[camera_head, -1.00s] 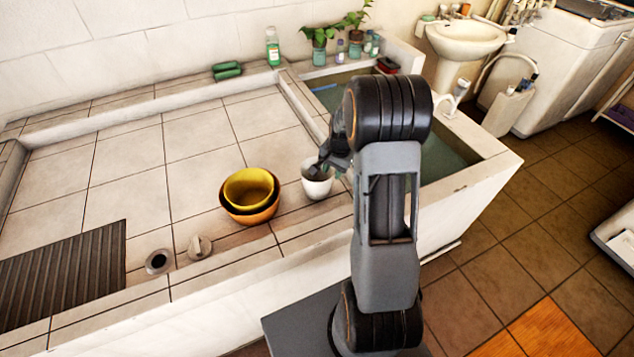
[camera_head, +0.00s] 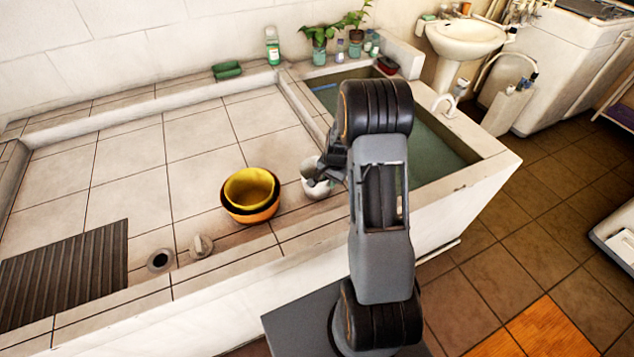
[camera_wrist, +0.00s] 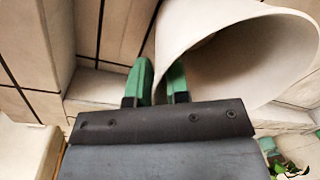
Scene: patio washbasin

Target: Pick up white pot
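The white pot (camera_head: 319,190) stands at the right side of the tiled basin floor, just right of the nested bowls, and looks slightly tilted. My gripper (camera_head: 313,176) reaches down to it from the right and partly covers it. In the wrist view the pot (camera_wrist: 215,32) is large and close, with its open mouth to the right. The green fingertips of my gripper (camera_wrist: 158,80) are close together, with the pot's wall between them, so it looks shut on the pot's wall. The exact contact is partly hidden.
A yellow bowl (camera_head: 248,188) sits in an orange bowl (camera_head: 252,216) left of the pot. A water-filled trough (camera_head: 436,150) lies to the right, behind my arm. A stopper (camera_head: 200,246), a drain (camera_head: 160,261) and a dark slatted mat (camera_head: 70,272) are at the front left.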

